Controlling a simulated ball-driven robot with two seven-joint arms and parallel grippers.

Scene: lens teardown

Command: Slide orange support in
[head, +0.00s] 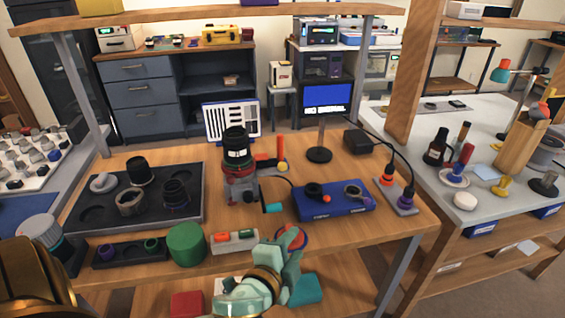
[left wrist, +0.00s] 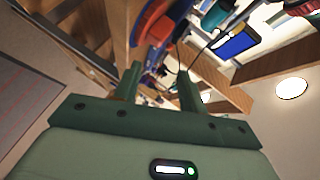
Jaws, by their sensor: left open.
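The lens (head: 237,150) stands upright in a stand with a red ring clamp (head: 240,172) at the middle of the workbench. An orange piece (head: 267,158), which looks like the orange support, sticks out to the right of the lens, beside an upright orange part (head: 281,148). My pale green left gripper (head: 289,241) is at the bench's front edge, below and in front of the stand and apart from it. Its two fingers (left wrist: 160,92) are open with nothing held between them in the left wrist view. My right gripper is in neither view.
A dark tray (head: 85,215) with lens parts lies left of the stand, and a blue tray (head: 345,208) lies right. A green cylinder (head: 186,243) stands at the front. A red and blue round thing (head: 300,234) is partly hidden behind my left gripper. A small monitor (head: 326,98) stands behind.

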